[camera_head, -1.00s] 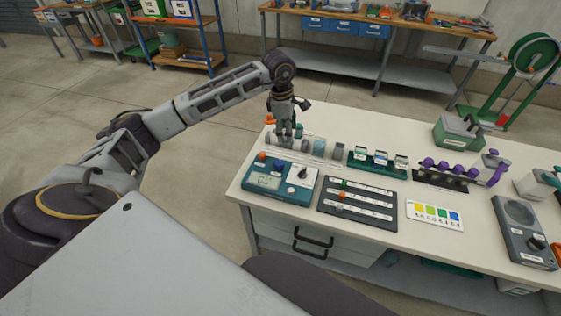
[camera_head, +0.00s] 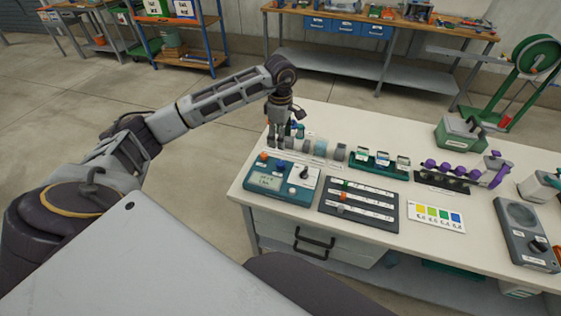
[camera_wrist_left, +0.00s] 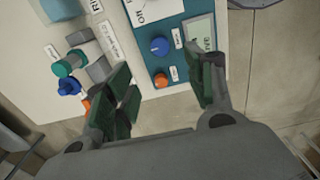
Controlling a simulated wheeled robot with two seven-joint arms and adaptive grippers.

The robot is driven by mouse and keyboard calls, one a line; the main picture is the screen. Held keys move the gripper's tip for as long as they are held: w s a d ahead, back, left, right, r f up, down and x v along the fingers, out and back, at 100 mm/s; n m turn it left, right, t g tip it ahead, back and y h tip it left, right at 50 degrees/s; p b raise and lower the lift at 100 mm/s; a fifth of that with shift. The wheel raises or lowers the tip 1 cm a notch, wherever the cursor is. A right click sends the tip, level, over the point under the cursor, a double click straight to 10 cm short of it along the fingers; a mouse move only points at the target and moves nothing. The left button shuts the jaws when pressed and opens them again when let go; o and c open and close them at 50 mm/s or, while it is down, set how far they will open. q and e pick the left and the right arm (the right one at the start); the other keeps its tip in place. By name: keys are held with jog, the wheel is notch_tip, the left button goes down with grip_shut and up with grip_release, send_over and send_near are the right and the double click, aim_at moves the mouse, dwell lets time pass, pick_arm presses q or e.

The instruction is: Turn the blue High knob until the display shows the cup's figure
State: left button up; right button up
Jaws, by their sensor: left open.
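The teal-framed meter (camera_head: 262,187) sits at the table's near left corner. Its blue knob (camera_head: 280,163) shows in the head view and, closer, in the left wrist view (camera_wrist_left: 160,46). An orange knob (camera_wrist_left: 161,80) is beside it. The grey display (camera_head: 266,177) carries dark figures too small to read; part of it shows in the wrist view (camera_wrist_left: 204,35). My left gripper (camera_head: 277,143) is open and empty, just behind the meter in the head view. In the wrist view its fingers (camera_wrist_left: 160,62) lie either side of the blue and orange knobs, apart from both. I cannot tell which vessel is the cup.
A row of small grey vessels (camera_head: 340,153) stands behind the meter. A dark slider panel (camera_head: 358,206) is to its right, then a colour chart (camera_head: 435,215). Teal, blue and orange pieces (camera_wrist_left: 68,87) lie close to the left finger in the wrist view.

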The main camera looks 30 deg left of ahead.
aim_at(280, 162)
pick_arm(q)
notch_tip(280, 162, down, 11)
jog(key=shift+r+p, duration=0.2)
jog(key=shift+p, duration=0.25)
jog(key=shift+f, duration=0.95)
pick_arm(e)
jog(key=shift+s+a+r, duration=0.4)
jog(key=shift+a+r, duration=0.1)
jog(key=shift+a, duration=0.1)
pick_arm(q)
jog(key=c, duration=1)
pick_arm(e)
jog(key=shift+w, duration=0.35)
